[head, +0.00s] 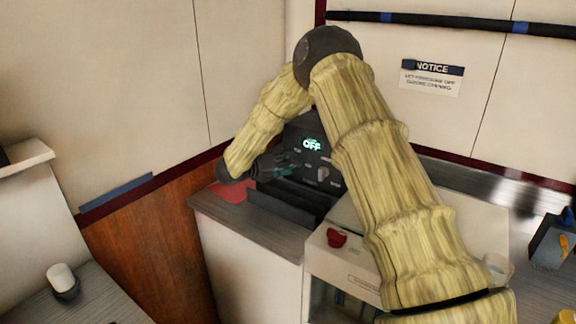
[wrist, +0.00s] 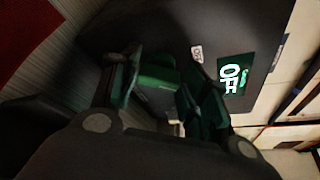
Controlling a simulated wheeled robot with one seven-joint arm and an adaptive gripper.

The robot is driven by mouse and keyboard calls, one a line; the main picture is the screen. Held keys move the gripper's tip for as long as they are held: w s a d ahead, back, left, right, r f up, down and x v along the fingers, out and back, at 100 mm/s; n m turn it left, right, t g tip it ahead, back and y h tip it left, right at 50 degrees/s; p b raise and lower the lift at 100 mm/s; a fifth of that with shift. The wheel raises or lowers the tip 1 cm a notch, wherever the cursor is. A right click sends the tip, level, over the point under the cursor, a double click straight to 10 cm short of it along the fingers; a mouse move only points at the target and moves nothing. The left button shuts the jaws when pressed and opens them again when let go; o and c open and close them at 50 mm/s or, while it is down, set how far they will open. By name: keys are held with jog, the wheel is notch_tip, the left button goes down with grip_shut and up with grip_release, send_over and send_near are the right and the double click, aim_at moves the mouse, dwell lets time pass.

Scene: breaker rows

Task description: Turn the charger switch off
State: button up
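The dark control panel (head: 290,180) stands in the corner of the counter, and its lit green display (head: 311,144) reads OFF. The display also shows sideways in the wrist view (wrist: 232,76). Small knobs or switches (head: 323,173) sit below the display; I cannot tell which is the charger switch. My gripper (wrist: 163,95) is at the panel face, left of the display in both views. Its fingers are spread apart. A green-lit block (wrist: 158,78) shows between them; I cannot tell if it is a switch or whether the fingers touch it.
A red knob (head: 337,238) is on the white cabinet in front. A red mat (head: 232,191) lies left of the panel. A notice sign (head: 432,78) hangs on the back wall. A white cup (head: 61,277) stands at lower left.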

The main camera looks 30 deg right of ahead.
jog(key=shift+o, duration=1.3)
